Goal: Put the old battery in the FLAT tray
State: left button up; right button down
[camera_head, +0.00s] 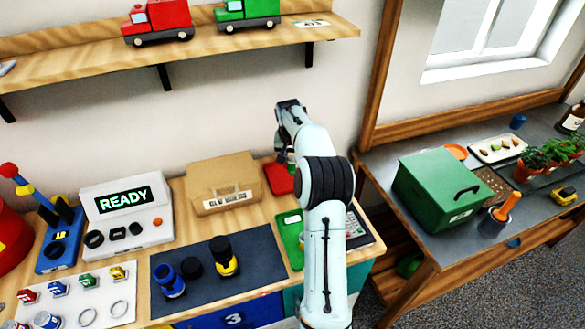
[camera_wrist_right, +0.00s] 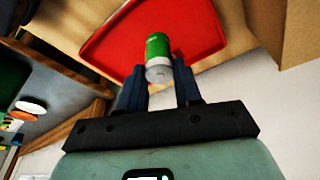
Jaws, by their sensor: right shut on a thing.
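My right gripper (camera_head: 285,157) reaches to the back of the bench, beside the wall. In the right wrist view the right gripper (camera_wrist_right: 160,80) is shut on a green battery (camera_wrist_right: 158,47) with a silver-white end. The battery is in front of a red tray (camera_wrist_right: 105,40); I cannot tell whether it touches it. The red tray also shows in the head view (camera_head: 278,180), partly hidden by my arm. A green tray (camera_head: 289,222) lies nearer, also partly hidden. I cannot read a FLAT label on either tray. My left gripper is not in view.
A cardboard box (camera_head: 222,182) stands left of the red tray. A device reading READY (camera_head: 127,212) is further left. A dark mat (camera_head: 263,262) holds black, blue and yellow containers. A shelf (camera_head: 240,38) with toy trucks is above. A green box (camera_head: 440,185) stands on the right table.

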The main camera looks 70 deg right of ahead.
aim_at(291, 160)
jog(key=shift+a+x, duration=0.25)
jog(key=shift+x, duration=0.75)
jog(key=shift+a+x, duration=0.25)
jog(key=shift+x, duration=0.75)
jog(key=shift+f, duration=0.15)
jog(key=shift+f, duration=0.15)
jog(key=c, duration=0.8)
grip_release()
jog(key=shift+r, duration=0.45)
jog(key=v, duration=1.1)
jog(key=shift+a+r, duration=0.2)
jog(key=shift+a, duration=0.05)
